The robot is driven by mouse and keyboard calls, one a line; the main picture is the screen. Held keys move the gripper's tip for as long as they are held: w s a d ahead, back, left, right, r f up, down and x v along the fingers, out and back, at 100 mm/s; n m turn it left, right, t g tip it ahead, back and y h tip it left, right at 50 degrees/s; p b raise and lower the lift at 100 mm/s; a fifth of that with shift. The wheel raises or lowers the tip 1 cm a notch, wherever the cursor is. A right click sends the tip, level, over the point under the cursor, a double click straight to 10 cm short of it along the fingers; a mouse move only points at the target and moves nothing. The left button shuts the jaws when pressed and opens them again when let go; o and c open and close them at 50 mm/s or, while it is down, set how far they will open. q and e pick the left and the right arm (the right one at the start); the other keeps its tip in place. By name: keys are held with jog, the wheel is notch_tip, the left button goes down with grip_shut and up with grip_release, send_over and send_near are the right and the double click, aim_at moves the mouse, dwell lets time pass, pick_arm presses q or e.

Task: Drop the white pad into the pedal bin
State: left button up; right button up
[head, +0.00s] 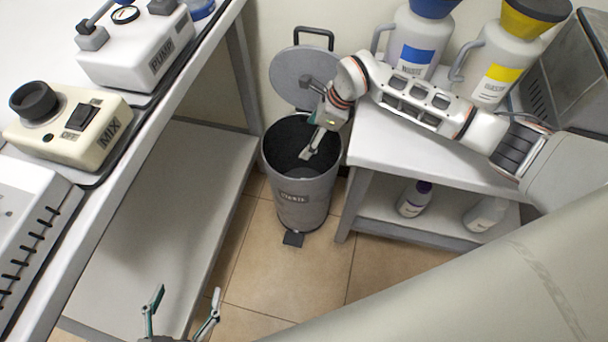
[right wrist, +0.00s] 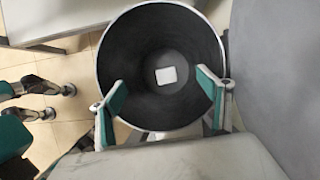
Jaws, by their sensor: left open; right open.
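The white pad (right wrist: 166,75) lies flat on the bottom of the grey pedal bin (head: 303,200), as the right wrist view shows. The bin's dark inner wall (right wrist: 120,60) surrounds it. The bin's lid (head: 304,76) stands raised at its back. My right gripper (head: 309,150) points down at the bin's mouth; in the right wrist view its fingers (right wrist: 163,97) are spread and empty, apart from the pad. My left gripper (head: 184,306) is open and empty, low in the head view, away from the bin. The pad cannot be made out in the head view.
A bench with the MIX device (head: 68,125) and PUMP device (head: 136,45) stands at left. A low white table (head: 400,155) at right holds jugs with a blue funnel (head: 432,8) and a yellow funnel (head: 535,18). Bottles (head: 414,200) stand on its shelf. Tiled floor (head: 290,275) is clear before the bin.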

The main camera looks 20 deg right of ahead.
notch_tip(320, 180, up, 9)
jog(key=shift+r, duration=0.2)
jog(key=shift+r, duration=0.1)
dwell(0.5)
